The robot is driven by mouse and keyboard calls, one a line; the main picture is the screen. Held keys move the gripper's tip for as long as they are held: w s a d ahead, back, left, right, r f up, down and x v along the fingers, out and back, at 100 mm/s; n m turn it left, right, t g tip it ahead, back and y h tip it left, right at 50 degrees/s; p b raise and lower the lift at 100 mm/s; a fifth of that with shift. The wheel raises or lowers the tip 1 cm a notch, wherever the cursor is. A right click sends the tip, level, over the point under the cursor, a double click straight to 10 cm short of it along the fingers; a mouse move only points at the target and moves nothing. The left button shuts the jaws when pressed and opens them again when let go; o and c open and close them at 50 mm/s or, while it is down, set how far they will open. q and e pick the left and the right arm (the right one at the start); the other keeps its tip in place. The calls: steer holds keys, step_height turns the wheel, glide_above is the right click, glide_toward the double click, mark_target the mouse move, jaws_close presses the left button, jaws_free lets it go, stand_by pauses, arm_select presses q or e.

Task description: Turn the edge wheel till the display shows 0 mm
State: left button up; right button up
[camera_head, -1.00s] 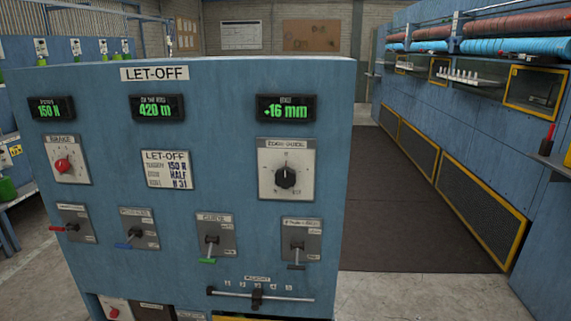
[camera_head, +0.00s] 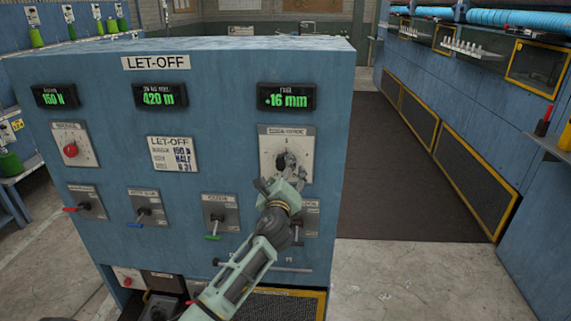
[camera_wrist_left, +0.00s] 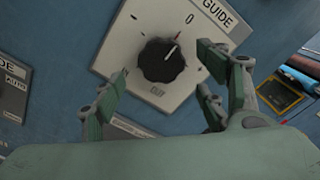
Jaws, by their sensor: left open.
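In the wrist view the pointer leans right of straight up, towards the 0. In the head view my gripper mostly covers the knob. The edge display (camera_head: 287,97) above it reads +16 mm in green. My left gripper (camera_head: 280,173) is in front of the plate; in the wrist view its open fingers (camera_wrist_left: 162,68) stand on both sides of the knob, with gaps visible. My right gripper is not in view.
The blue LET-OFF cabinet (camera_head: 225,120) also bears two other displays, a red knob (camera_head: 70,151) and several small levers, one with a green handle (camera_head: 212,238). A dark mat (camera_head: 390,190) lies right of the cabinet.

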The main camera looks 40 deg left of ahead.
arm_select(q)
steer(key=shift+x, duration=3.05)
steer(key=shift+d, duration=0.1)
steer(key=shift+f, duration=0.1)
steer(key=c, duration=1.1)
